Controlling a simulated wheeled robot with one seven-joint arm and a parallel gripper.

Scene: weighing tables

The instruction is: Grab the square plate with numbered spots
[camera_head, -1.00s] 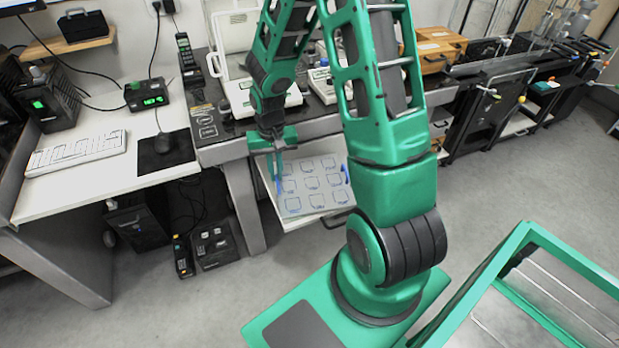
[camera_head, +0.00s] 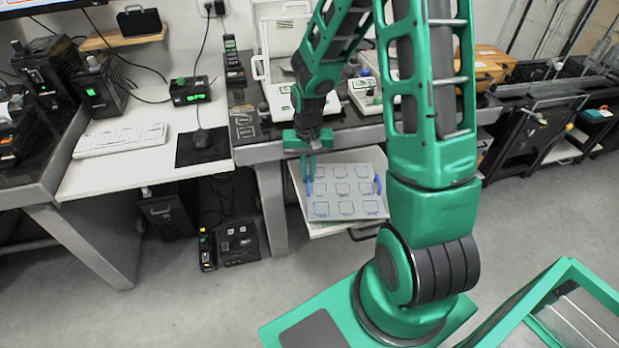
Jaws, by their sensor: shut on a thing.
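The square plate (camera_head: 341,189) is light grey with rows of outlined spots and a blue handle on its left and right sides. It lies tilted in the view just past the weighing table's front edge, over a pulled-out white drawer (camera_head: 322,229). My gripper (camera_head: 308,177) points down at the plate's left side and is shut on the blue handle there. The numbers on the spots are too small to read. My arm hides part of the area right of the plate.
The dark weighing table (camera_head: 255,130) carries balances behind my gripper. A white desk with a keyboard (camera_head: 121,139) stands at left. A black device (camera_head: 238,243) sits on the floor below. Grey floor is open in front.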

